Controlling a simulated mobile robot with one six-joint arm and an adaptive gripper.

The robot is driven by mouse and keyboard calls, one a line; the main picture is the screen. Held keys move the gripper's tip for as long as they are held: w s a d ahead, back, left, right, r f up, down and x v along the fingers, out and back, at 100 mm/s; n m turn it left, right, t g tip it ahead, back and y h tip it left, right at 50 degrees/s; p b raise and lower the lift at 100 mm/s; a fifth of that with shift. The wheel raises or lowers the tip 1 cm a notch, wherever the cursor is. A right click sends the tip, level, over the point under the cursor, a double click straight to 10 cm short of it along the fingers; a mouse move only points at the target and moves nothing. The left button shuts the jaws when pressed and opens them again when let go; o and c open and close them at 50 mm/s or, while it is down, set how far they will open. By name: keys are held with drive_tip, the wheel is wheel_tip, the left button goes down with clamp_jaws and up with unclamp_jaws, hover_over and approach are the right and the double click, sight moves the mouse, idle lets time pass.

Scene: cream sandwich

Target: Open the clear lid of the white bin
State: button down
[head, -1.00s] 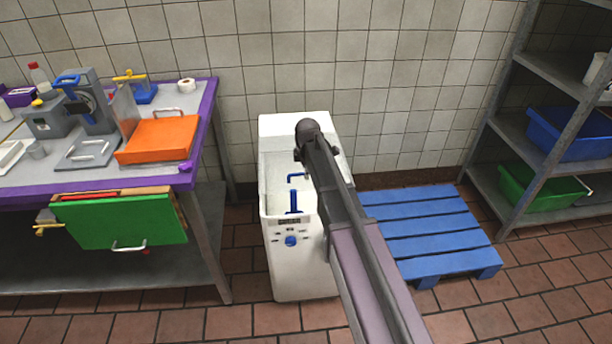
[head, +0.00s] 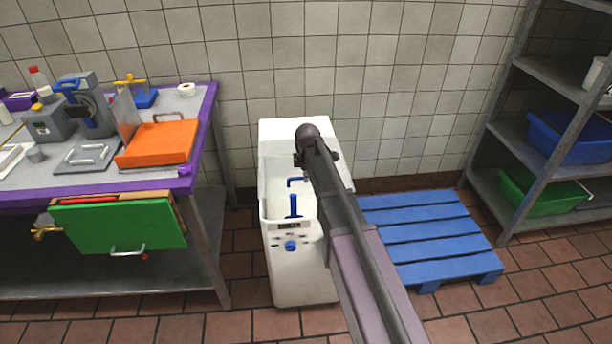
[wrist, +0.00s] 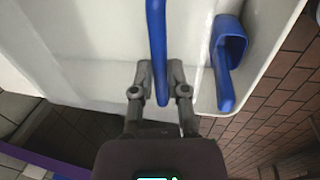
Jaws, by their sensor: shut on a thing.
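The white bin (head: 318,283) stands on the floor against the tiled wall, with a blue knob (head: 291,246) on its front. My arm crosses its right side in the head view and hides my gripper there. In the wrist view my gripper (wrist: 160,76) is shut on a blue bar-like handle (wrist: 156,30), which runs between the fingers. A blue scoop-shaped piece (wrist: 228,62) sits to the right of the fingers, apart from them. Blue parts (head: 293,206) also show in the bin's top in the head view. I cannot clearly make out the clear lid or its angle.
A purple-edged table (head: 210,120) with an orange box (head: 158,143) and a green board (head: 115,224) stands left of the bin. A blue pallet (head: 425,235) lies close on the right. Grey shelves (head: 560,75) stand farther right. Tiled floor is free in front.

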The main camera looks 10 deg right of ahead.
drive_tip(key=w, duration=1.5)
drive_tip(key=shift+w, duration=0.15)
drive_tip(key=c, duration=0.7)
unclamp_jaws()
drive_tip(key=shift+o, duration=0.2)
